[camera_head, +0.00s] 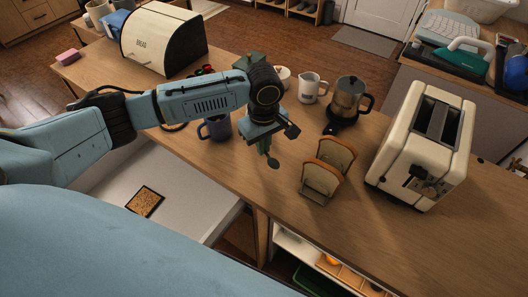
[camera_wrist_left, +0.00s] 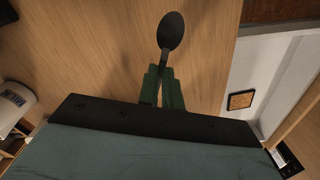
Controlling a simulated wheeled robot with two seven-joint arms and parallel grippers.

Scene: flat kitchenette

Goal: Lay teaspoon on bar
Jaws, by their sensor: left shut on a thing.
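The teaspoon (camera_wrist_left: 170,34) is dark, with its oval bowl pointing away from my gripper in the left wrist view. In the head view its bowl (camera_head: 273,163) hangs below my left gripper (camera_head: 265,146). The green fingers of my left gripper (camera_wrist_left: 163,92) are shut on the spoon's handle. The bar (camera_head: 235,168) is the wooden counter under the spoon. The spoon appears above its surface, near the front edge; the exact gap cannot be told. My right gripper is not in view.
A toast rack with bread (camera_head: 323,178), a cream toaster (camera_head: 425,145), a dark-lidded pot (camera_head: 347,98) and a white mug (camera_head: 308,86) stand to the right. A blue mug (camera_head: 217,128) is left of the gripper. A bread bin (camera_head: 160,40) stands at back left. Bare wood lies front right.

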